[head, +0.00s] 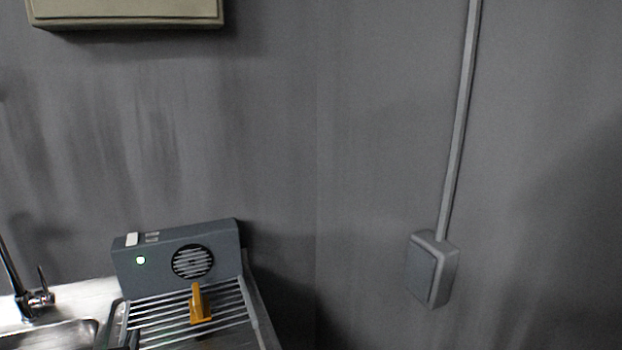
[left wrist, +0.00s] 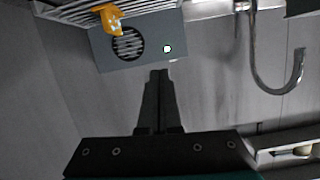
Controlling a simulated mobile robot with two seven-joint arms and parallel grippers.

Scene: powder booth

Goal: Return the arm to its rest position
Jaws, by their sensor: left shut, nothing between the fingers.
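My left gripper (left wrist: 158,76) shows in the left wrist view with its two dark fingers together and nothing between them. It is in the air, in front of the grey wall and the grey unit (left wrist: 148,48). In the head view I cannot make the gripper out clearly at the bottom left. The grey unit (head: 215,240) there has a round vent and a lit green light. An orange piece (head: 200,306) stands on the wire rack (head: 236,300) in front of it. The gripper appears apart from all of these. My right gripper is in neither view.
A metal sink (head: 60,336) and a tap (head: 20,290) are at the lower left. A grey switch box (head: 432,270) with a conduit (head: 460,110) is on the right wall. A beige box (head: 125,12) hangs at the upper left. The space before the right wall looks clear.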

